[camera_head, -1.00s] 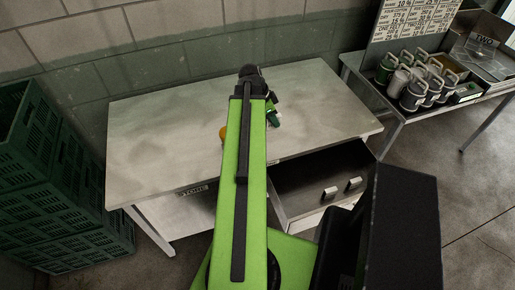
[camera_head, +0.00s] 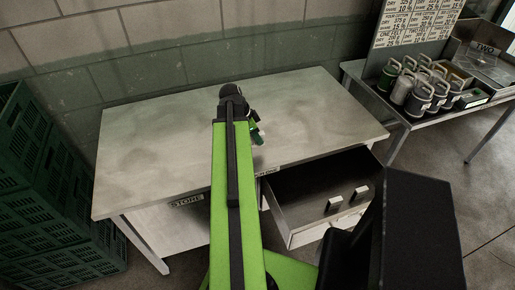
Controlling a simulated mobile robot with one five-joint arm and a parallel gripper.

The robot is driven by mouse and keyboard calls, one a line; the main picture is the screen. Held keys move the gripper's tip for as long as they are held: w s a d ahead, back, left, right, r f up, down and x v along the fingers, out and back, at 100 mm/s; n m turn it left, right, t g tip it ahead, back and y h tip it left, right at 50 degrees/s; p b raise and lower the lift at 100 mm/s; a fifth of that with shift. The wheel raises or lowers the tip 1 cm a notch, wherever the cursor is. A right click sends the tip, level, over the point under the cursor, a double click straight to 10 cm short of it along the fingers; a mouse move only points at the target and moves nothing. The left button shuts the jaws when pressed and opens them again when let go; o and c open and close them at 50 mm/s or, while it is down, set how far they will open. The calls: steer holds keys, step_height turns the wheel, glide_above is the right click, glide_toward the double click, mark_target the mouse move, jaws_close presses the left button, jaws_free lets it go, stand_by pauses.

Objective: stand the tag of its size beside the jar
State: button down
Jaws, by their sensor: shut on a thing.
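My gripper (camera_head: 252,125) is over the middle of the pale table, at the far end of my green arm, which hides much of it. It is shut on a small green thing (camera_head: 257,137), too small and too covered to tell whether it is a jar or a tag. No other jar shows clearly on this table (camera_head: 160,140). Two small pale blocks (camera_head: 334,204) (camera_head: 361,193) show at the front of the open drawer (camera_head: 300,190); I cannot read any marks on them.
Green crates (camera_head: 45,200) are stacked at left. The pale table's left and right parts are clear.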

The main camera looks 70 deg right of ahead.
step_height(320, 180, down, 4)
steer(key=b, duration=0.4)
steer(key=shift+f, duration=0.15)
steer(key=shift+r, duration=0.2)
steer(key=shift+f, duration=0.15)
steer(key=c, duration=1.3)
jaws_free()
steer(key=shift+o, duration=0.2)
steer(key=shift+r+p, duration=0.35)
steer(key=shift+r, duration=0.15)
steer(key=p+v, duration=1)
steer(key=v, duration=0.1)
steer(key=shift+a+r, duration=0.15)
